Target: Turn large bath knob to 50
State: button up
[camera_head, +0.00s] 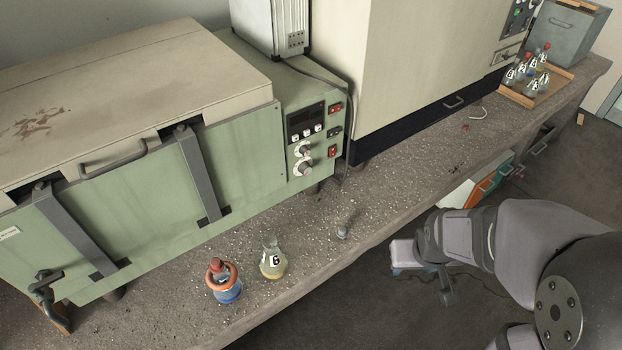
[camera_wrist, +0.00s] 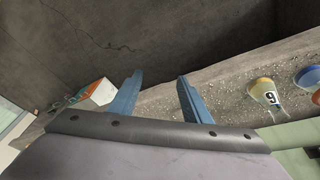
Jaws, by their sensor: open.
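The bath (camera_head: 110,190) is a long green box with a beige lid at the left of the head view. My gripper (camera_wrist: 159,76) shows two blue fingers, apart and empty, in the wrist view. My arm is at the right of the head view, out past the bench's front edge and away from the knobs, which do not clearly show in the wrist view.
A flask marked 6 (camera_head: 272,260) and a blue bottle with a red ring (camera_head: 224,281) stand before the bath. A small grey object (camera_head: 343,231) lies near the bench (camera_head: 385,200) edge. A tray (camera_head: 556,82) of flasks sits far right. The bench before the knobs is mostly clear.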

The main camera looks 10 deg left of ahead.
jog(key=w+a+f+n+t+b, duration=0.2)
jog(key=w+f+t, duration=0.1)
jog(key=w, duration=0.5)
jog(key=n+t+y+b, duration=0.7)
jog(key=y+b, duration=0.1)
jog(key=y, duration=0.5)
send_near(307, 171)
jog(key=shift+h, duration=0.3)
jog(key=shift+p+x, duration=1)
jog(key=shift+x, duration=3.1)
jog(key=shift+r, duration=0.15)
jog(key=c, duration=1)
